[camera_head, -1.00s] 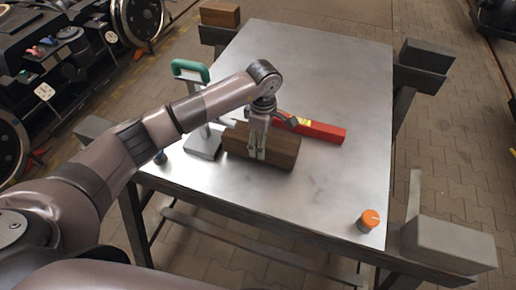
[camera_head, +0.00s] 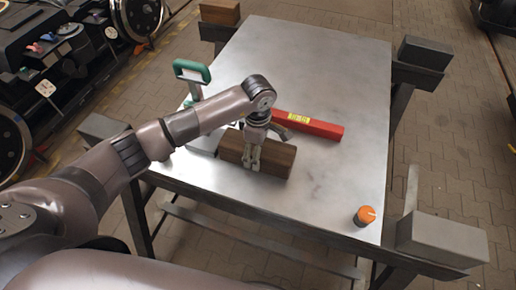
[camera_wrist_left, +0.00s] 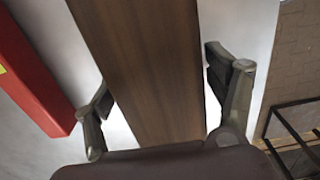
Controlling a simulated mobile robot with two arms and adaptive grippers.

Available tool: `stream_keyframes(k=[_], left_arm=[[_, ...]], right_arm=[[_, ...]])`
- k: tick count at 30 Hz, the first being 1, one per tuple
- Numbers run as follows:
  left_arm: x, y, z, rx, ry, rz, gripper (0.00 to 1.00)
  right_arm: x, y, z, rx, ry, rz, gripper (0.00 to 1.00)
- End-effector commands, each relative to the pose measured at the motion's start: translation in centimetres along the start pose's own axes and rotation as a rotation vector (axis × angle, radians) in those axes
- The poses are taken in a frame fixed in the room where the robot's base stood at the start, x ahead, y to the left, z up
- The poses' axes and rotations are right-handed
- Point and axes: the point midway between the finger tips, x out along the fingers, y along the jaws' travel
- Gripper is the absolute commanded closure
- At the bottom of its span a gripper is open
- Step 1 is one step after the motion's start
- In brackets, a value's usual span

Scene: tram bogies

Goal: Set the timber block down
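The brown timber block (camera_head: 277,160) is level over the near-left part of the metal tabletop, its long side running left to right. I cannot tell whether its underside touches the top. My left gripper (camera_head: 252,158) comes down on it from above, with its fingers across the block's narrow width. In the left wrist view the block (camera_wrist_left: 145,60) runs between the two fingers (camera_wrist_left: 160,90), and the pads lie against or very close to its sides. The block's far face is hidden. My right gripper is not in view.
The metal table (camera_head: 330,70) is mostly clear behind and right. A red bar (camera_head: 318,128) lies just behind the block. A green-handled tool (camera_head: 192,72) stands to its left. An orange-topped knob (camera_head: 365,216) sits near the front right corner.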

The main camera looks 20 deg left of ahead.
Motion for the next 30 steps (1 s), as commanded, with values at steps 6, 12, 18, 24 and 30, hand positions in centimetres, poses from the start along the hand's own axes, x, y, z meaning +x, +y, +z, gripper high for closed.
stream_keyframes(k=[6, 12, 18, 24, 30], left_arm=[[0.0, 0.0, 0.0, 0.000, 0.000, 0.000, 0.14], [-0.2, 0.0, 0.0, 0.000, 0.000, 0.000, 0.14], [-2.3, 0.2, -0.1, 0.001, 0.000, 0.006, 0.14], [-6.7, 0.2, -0.1, 0.001, 0.000, 0.007, 0.14], [-10.3, 0.1, 0.0, 0.000, 0.000, 0.005, 0.14]], right_arm=[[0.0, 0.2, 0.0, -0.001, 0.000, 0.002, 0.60], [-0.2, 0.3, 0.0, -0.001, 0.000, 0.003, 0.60], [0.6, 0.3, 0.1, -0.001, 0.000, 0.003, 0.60], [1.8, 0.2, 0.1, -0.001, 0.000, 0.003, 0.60], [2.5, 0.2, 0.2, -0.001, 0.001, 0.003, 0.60]])
